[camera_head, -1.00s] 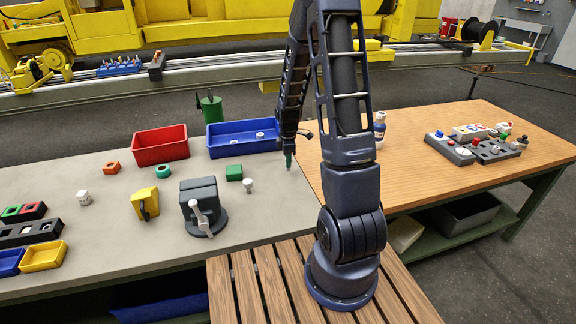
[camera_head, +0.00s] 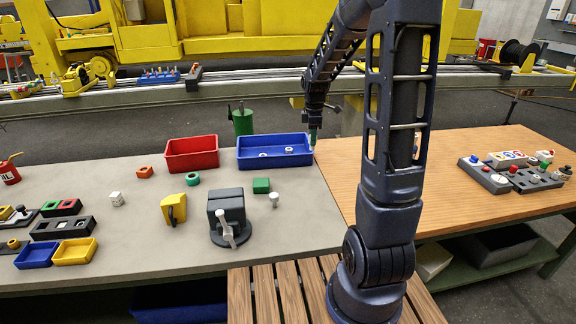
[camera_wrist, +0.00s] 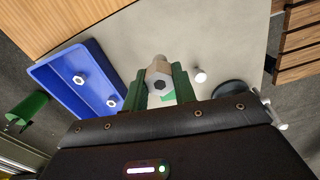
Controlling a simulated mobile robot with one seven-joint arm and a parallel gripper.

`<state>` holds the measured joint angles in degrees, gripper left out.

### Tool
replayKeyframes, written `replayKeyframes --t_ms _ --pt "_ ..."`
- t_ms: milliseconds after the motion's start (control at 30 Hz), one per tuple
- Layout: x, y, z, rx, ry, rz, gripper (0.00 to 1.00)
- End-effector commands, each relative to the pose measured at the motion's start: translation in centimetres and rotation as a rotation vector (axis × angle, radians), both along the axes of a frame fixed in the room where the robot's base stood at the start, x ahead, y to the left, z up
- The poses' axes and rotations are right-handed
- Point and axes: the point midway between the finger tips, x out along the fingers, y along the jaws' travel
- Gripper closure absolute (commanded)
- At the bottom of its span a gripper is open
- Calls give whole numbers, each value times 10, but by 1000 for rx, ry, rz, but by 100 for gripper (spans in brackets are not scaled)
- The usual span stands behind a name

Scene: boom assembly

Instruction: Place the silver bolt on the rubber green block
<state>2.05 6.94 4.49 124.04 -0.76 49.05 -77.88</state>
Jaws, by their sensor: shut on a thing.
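In the wrist view my gripper (camera_wrist: 157,88) has its green fingers shut on a silver bolt (camera_wrist: 159,77), with its hexagonal head toward the camera. In the head view my gripper (camera_head: 312,136) is raised by the right end of the blue tray; the held bolt cannot be made out there. The green block (camera_head: 261,185) lies on the grey table, left of and nearer than the gripper. In the wrist view it shows partly, behind the held bolt (camera_wrist: 168,97). A small pale bolt-like piece (camera_head: 274,198) stands beside the block; it also shows in the wrist view (camera_wrist: 199,75).
A dark vise (camera_head: 227,212) and yellow piece (camera_head: 173,209) are near the block. The grey table's front right is clear.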

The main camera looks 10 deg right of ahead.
Motion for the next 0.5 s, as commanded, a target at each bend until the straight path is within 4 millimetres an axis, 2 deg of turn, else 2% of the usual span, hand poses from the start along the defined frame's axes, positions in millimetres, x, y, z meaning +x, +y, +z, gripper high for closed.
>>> replayKeyframes --t_ms 233,400,500 --pt "32 86 17 -1 -2 79 100" --pt "45 146 28 -1 -1 125 100" --pt "48 173 33 0 -1 144 100"
